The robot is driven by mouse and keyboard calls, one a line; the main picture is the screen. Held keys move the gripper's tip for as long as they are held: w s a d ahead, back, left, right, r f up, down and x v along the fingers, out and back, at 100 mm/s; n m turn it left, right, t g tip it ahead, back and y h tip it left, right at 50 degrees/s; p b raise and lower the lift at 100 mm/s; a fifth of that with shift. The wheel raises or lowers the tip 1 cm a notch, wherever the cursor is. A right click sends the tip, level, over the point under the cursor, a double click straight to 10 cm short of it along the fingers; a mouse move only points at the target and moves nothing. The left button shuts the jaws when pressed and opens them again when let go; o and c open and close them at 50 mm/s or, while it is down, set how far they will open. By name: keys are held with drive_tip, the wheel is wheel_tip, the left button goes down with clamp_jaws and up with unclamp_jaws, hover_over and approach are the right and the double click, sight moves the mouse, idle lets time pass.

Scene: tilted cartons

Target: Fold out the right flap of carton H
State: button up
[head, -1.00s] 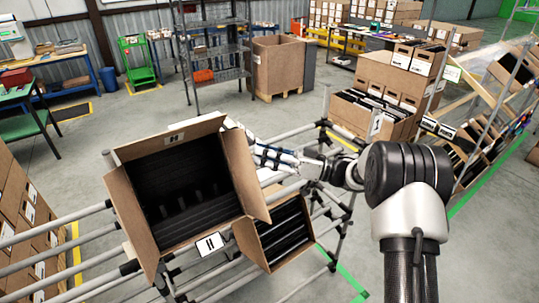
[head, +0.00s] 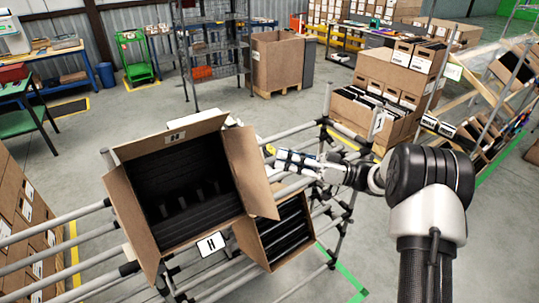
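Carton H (head: 166,137) is a tilted brown carton on the pipe rack, with dark ribbed contents inside. Its right flap (head: 250,171) stands up and outward from the right edge, leaning to the right. A white H card (head: 211,244) is on the rack below the carton. My gripper (head: 284,161) is to the right of the right flap, apart from it, pointing left. Its fingers are too small and blurred to tell how far they are parted.
A second carton (head: 270,232) with dark contents sits on the rack just right of carton H, below my gripper. Grey rack pipes (head: 62,221) run left. A large stack of cartons (head: 392,86) stands behind my arm.

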drive_tip(key=r+v, duration=0.1)
drive_tip(key=v, duration=0.5)
drive_tip(key=shift+s+f, duration=0.25)
drive_tip(key=shift+s, duration=0.1)
